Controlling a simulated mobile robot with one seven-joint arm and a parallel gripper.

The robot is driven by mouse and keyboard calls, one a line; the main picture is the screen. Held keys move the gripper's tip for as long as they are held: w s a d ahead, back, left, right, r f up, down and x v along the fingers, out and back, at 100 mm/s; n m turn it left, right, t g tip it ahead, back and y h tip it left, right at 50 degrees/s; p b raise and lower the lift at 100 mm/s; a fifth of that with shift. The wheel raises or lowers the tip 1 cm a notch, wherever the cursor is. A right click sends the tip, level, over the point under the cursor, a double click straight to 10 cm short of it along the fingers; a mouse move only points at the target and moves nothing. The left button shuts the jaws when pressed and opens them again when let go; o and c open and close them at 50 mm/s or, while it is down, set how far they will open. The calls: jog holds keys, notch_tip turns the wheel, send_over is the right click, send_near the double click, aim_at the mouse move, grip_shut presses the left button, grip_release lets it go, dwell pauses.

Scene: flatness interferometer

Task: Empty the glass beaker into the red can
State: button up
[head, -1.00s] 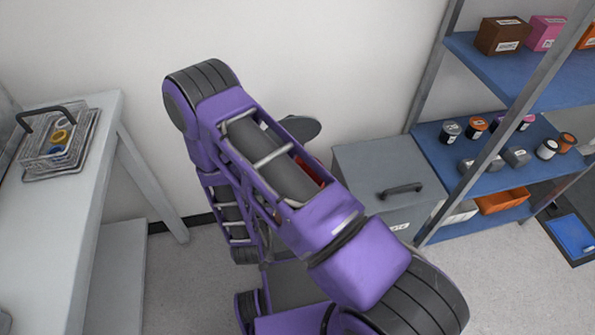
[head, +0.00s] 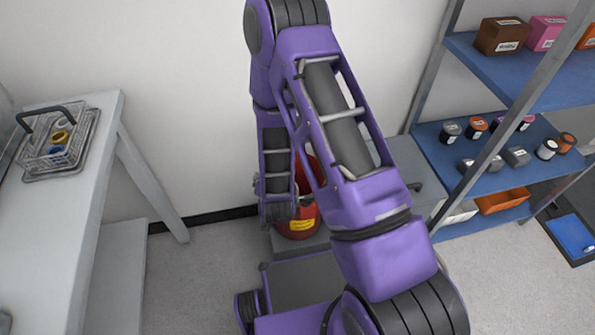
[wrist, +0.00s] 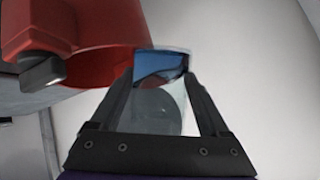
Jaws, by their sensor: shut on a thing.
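My gripper (wrist: 160,78) is shut on the clear glass beaker (wrist: 157,112), whose far end shows dark blue. The beaker is right beside the can's wall in that view; I cannot tell if they touch or how far it is tilted. The head view hides the beaker behind my arm.
A blue shelf rack (head: 440,165) with jars and boxes is farther right. A white table (head: 50,230) with a wire basket (head: 58,150) is at left. Floor between table and can is clear.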

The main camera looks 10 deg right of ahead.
jog(key=shift+w+d+r+m+g+y, duration=0.4)
jog(key=shift+d+r+y, duration=0.2)
jog(key=shift+d+y, duration=0.1)
jog(key=shift+f+g+y, duration=0.3)
jog(key=shift+f+y, duration=0.05)
jog(key=shift+y, duration=0.05)
jog(key=shift+r+m+g+y, duration=0.45)
jog(key=shift+m+g+y, duration=0.15)
jog(key=shift+y, duration=0.1)
jog(key=shift+f+y+p, duration=0.2)
jog(key=shift+y+p, duration=0.1)
jog(key=shift+p, duration=0.1)
jog(key=shift+f+m+g+y+p, duration=0.1)
jog(key=shift+m+g+y+p, duration=0.2)
jog(key=shift+r+y+p, duration=0.35)
jog(key=shift+y+p, duration=0.15)
jog(key=shift+p, duration=0.45)
jog(key=shift+r+m+g, duration=0.1)
jog(key=shift+m+g, duration=0.2)
jog(key=shift+w+d+f+m+g+y+p, duration=0.15)
jog(key=shift+w+d+f+m+y+p, duration=0.1)
jog(key=shift+d+y+p, duration=0.15)
jog(key=shift+w+d+f+m+g+y+p, duration=0.1)
jog(key=shift+w+d+m+g+y+p, duration=0.1)
jog(key=shift+d+y+p, duration=0.15)
